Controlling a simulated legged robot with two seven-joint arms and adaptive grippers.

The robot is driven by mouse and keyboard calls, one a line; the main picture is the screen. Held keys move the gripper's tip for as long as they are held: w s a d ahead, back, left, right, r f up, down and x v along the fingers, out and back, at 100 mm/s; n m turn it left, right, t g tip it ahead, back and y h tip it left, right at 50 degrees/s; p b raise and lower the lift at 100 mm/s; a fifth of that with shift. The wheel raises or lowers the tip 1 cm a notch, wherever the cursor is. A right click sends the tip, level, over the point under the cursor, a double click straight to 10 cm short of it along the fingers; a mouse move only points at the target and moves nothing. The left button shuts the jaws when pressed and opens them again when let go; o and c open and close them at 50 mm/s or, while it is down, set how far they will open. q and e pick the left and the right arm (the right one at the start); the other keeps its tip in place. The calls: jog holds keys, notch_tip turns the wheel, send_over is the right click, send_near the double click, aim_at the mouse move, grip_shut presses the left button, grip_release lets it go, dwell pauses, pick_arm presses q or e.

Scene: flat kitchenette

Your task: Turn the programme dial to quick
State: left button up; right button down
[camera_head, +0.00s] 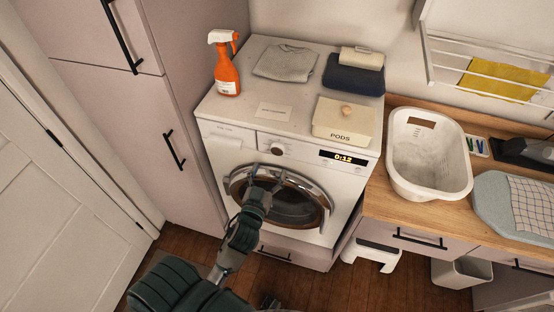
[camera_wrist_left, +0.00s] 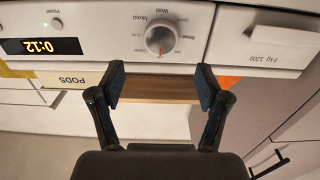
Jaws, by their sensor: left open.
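The programme dial (camera_head: 277,149) is a round silver knob on the white control panel of the washing machine (camera_head: 230,144). In the left wrist view, which is upside down, the dial (camera_wrist_left: 160,37) shows a red mark on its lower rim as pictured. My left gripper (camera_head: 265,177) is open in front of the machine, below the dial in the head view. Its fingertips (camera_wrist_left: 161,80) are apart, with the dial centred beyond them, not touched.
A pods box (camera_head: 345,122), orange spray bottle (camera_head: 226,72) and folded cloths (camera_head: 285,63) stand on the machine. A white basket (camera_head: 429,152) is on the wooden counter at right. Tall cabinets (camera_head: 133,135) border the left.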

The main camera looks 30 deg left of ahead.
aim_at(277, 151)
pick_arm(q)
jog(key=x, duration=0.6)
jog(key=shift+w+a, duration=0.1)
jog(key=shift+a, duration=0.1)
jog(key=shift+w+a, duration=0.1)
jog(key=shift+w, duration=0.55)
jog(key=c, duration=1.1)
